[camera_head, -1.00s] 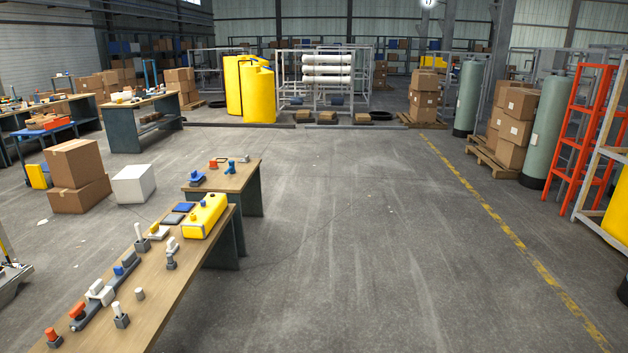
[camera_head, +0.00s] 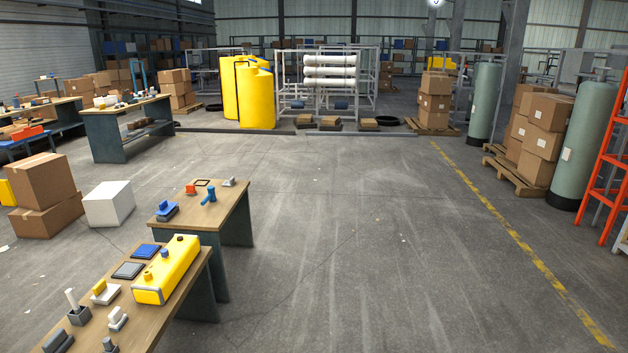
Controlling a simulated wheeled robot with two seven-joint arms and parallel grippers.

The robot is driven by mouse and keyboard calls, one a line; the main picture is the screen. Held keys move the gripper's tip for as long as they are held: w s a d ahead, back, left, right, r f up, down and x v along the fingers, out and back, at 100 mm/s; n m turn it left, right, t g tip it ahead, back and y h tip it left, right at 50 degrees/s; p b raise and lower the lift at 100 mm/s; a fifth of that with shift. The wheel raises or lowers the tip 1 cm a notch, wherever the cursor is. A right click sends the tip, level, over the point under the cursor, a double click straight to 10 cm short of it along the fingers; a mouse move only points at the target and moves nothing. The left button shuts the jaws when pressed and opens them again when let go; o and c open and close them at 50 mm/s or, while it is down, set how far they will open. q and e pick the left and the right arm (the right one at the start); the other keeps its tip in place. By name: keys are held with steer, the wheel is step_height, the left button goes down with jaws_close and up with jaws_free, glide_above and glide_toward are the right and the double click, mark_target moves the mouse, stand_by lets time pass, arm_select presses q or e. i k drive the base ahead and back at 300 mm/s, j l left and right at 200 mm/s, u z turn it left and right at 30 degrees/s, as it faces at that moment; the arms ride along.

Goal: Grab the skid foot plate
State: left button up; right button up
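No part marked clearly as the skid foot plate can be told apart at this size. Either may be the foot plate; I cannot tell. They lie left of a yellow tank (camera_head: 166,270). Neither of my grippers is in view.
The near table (camera_head: 176,316) also carries small fittings. A second table (camera_head: 224,207) behind it holds a blue fitting (camera_head: 167,210). A white box (camera_head: 108,204) and cartons (camera_head: 44,184) stand left. The floor (camera_head: 370,230) to the right is clear.

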mark_target(232, 182)
steer(key=i, duration=3.4)
steer(key=i+u, duration=0.15)
steer(key=i, duration=0.7)
steer(key=i+l+u, duration=0.1)
steer(key=i, duration=0.75)
steer(key=l, duration=0.1)
